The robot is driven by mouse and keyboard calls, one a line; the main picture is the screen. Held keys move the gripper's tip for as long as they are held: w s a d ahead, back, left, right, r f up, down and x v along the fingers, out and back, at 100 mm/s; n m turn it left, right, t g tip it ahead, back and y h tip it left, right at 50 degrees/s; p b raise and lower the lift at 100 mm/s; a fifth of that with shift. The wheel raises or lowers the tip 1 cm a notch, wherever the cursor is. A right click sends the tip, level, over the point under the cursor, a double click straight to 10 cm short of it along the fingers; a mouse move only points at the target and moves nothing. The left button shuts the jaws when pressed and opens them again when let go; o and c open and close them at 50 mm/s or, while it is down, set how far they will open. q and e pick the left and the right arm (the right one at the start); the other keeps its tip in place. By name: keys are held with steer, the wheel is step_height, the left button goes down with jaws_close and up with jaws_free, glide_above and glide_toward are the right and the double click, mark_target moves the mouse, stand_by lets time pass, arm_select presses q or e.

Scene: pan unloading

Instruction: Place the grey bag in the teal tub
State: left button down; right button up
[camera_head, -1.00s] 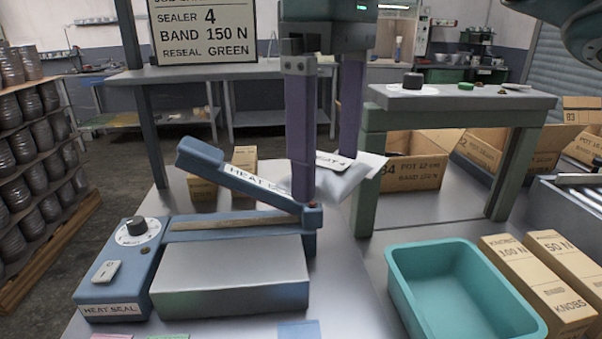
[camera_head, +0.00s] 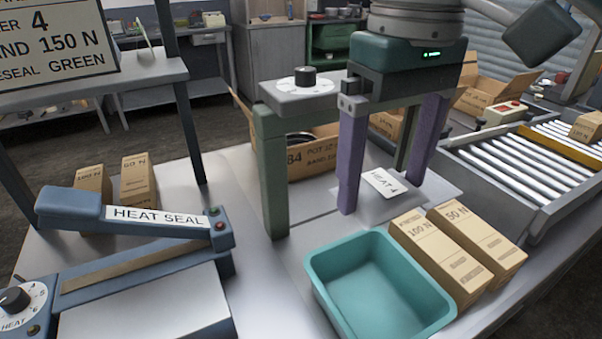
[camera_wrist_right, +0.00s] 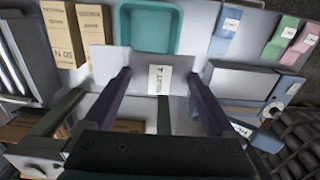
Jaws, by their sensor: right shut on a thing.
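The grey bag (camera_head: 392,207), with a white label reading HEAT 4, is between the purple fingers of my right gripper (camera_head: 382,194), which is shut on it. In the right wrist view the bag (camera_wrist_right: 125,66) spans the space between the fingertips, label facing the camera. The teal tub (camera_head: 375,290) stands at the front of the table, open and empty. The bag is behind the tub and slightly to its right in the head view. In the right wrist view the tub (camera_wrist_right: 149,27) is beyond the bag. My left gripper is not in view.
Two cardboard boxes (camera_head: 455,250) stand right of the tub. A green-legged stand with a knob (camera_head: 305,78) is left of the gripper, with a carton (camera_head: 312,158) behind. The heat sealer (camera_head: 140,215) is at left, a roller conveyor (camera_head: 530,170) at right.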

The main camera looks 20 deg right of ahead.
step_height(320, 180, down, 14)
steer(key=b, duration=0.1)
steer(key=shift+f, duration=0.1)
steer(key=shift+f, duration=0.6)
steer(key=o, duration=1.1)
steer(key=shift+r, duration=0.15)
